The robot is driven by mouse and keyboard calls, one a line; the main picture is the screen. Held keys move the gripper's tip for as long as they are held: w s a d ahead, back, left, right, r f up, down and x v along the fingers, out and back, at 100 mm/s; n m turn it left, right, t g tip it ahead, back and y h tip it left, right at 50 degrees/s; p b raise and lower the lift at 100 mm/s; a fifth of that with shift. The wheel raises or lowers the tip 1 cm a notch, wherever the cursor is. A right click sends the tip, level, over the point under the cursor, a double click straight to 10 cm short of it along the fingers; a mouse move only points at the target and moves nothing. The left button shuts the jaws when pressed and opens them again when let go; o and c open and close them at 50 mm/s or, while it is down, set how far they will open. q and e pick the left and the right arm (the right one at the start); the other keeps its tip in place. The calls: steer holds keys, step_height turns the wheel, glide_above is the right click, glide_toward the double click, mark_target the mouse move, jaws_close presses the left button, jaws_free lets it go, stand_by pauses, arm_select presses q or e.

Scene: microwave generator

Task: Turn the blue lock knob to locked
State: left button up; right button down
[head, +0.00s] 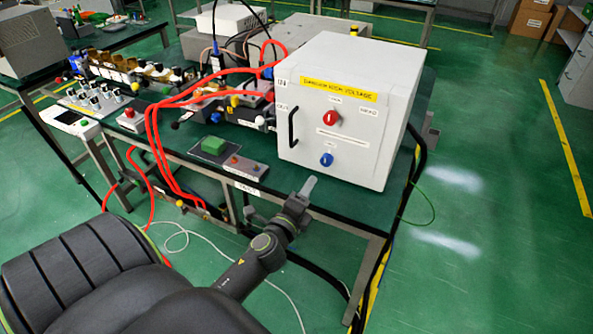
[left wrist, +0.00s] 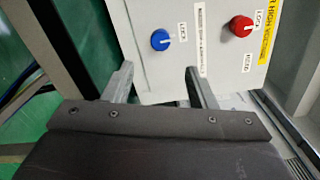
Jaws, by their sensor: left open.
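The blue lock knob (head: 326,160) is low on the front of a white high-voltage box (head: 365,85). In the left wrist view the blue knob (left wrist: 160,40) shows beyond my fingertips, with a white pointer line on it and a label beside it. My left gripper (head: 296,195) is in front of the box and below the knob, apart from it. In the left wrist view its two fingers (left wrist: 160,82) are spread with nothing between them. My right gripper is not in view.
A red knob (head: 331,118) sits above the blue one, and a black handle (head: 292,127) is at the box's left edge. A small panel with a green block (head: 214,145) lies left of the box. Red cables (head: 152,130) run over the table's front edge.

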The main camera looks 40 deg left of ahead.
arm_select(q)
steer(key=shift+b+v, duration=0.3)
steer(key=shift+v, duration=2.45)
steer(key=s+a+f+n+g+h, duration=0.1)
steer(key=s+f+n+g, duration=0.3)
steer(key=f, duration=1)
steer(key=s+f+n+g, duration=0.4)
steer(key=f, duration=1.1)
steer(key=s+d+f+n+g, duration=0.1)
steer(key=s+f+n+g, duration=0.1)
steer(key=s+f, duration=0.4)
steer(key=s+d+f+n+g+h, duration=0.1)
steer(key=s+f+n, duration=0.4)
steer(key=s, duration=0.8)
steer(key=s+d+f+n+g+h, duration=0.1)
steer(key=s+f+n+g, duration=0.3)
steer(key=s+f, duration=0.4)
steer(key=shift+s+d+g, duration=0.6)
steer(key=shift+s+d, duration=0.1)
steer(key=shift+s, duration=0.1)
steer(key=shift+f, duration=0.1)
